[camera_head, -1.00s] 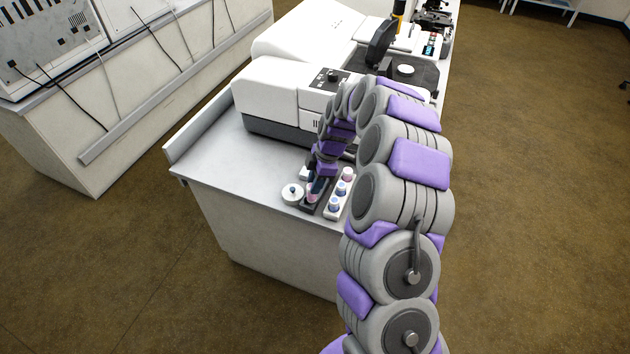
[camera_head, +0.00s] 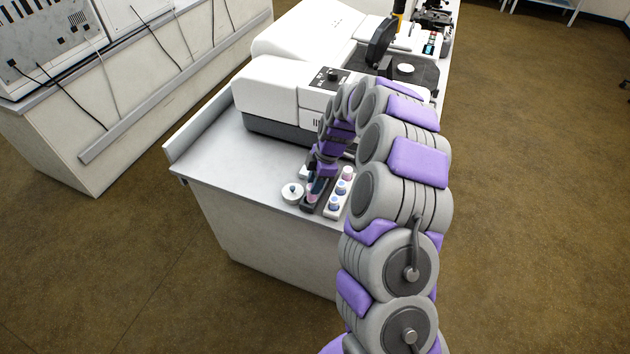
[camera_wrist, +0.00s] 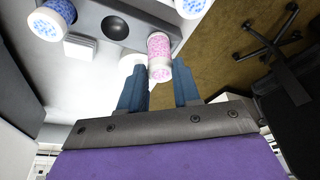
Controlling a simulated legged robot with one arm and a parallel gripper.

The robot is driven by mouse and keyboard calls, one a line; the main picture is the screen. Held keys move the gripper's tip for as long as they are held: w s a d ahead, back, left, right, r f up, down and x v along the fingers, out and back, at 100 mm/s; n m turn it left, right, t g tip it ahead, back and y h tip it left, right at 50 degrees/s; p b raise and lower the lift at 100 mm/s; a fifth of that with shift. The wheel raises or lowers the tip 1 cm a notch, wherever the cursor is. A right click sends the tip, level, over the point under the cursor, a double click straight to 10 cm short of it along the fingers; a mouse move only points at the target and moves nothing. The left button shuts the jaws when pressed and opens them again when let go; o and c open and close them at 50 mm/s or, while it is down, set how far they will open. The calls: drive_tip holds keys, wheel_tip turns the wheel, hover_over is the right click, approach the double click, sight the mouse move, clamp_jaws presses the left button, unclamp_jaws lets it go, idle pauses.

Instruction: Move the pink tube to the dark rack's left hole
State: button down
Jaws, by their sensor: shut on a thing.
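The pink tube (camera_wrist: 159,48), speckled pink with a white end, is between the blue fingers of my gripper (camera_wrist: 158,86) in the wrist view. My gripper is shut on it. The tube overlaps one end of the dark rack (camera_wrist: 92,14); I cannot tell how deep it sits there. An empty round hole (camera_wrist: 115,28) shows in the rack beside the tube. In the head view, my gripper (camera_head: 317,186) is over the dark rack (camera_head: 309,208) near the bench's front edge, and a bit of pink (camera_head: 312,197) shows at its fingers.
A white rack (camera_head: 333,211) with several capped tubes stands close on the right of the dark rack. A white lidded pot (camera_head: 292,193) stands close on the left. The white microscope body (camera_head: 275,92) rises behind. The bench top (camera_head: 225,165) is clear to the left.

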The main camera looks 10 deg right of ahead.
drive_tip(key=shift+r, duration=0.1)
idle(0.4)
drive_tip(key=shift+r+p, duration=0.4)
drive_tip(key=shift+r, duration=2.45)
